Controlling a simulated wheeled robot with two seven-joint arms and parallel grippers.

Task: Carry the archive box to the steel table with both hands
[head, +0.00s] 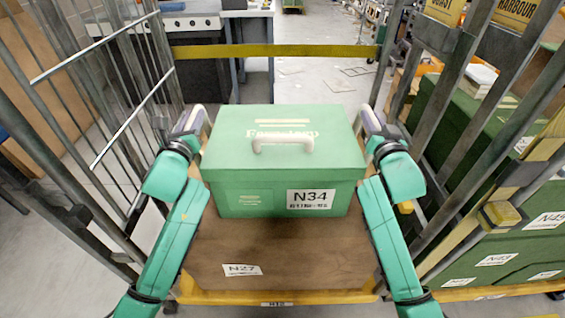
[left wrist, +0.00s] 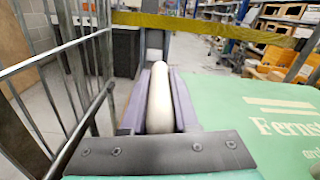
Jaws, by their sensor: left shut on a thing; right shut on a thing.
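The archive box (head: 282,170) is green, with a lid, a white top handle and an N34 label. I cannot identify the steel table for certain.
Cage bars (head: 110,100) rise on the left and grey posts (head: 480,110) on the right. A yellow bar (head: 275,51) crosses the far side. Beyond it lies open grey floor (head: 320,80). A grey-topped counter (head: 190,22) stands far left. Green crates (head: 500,235) are right.

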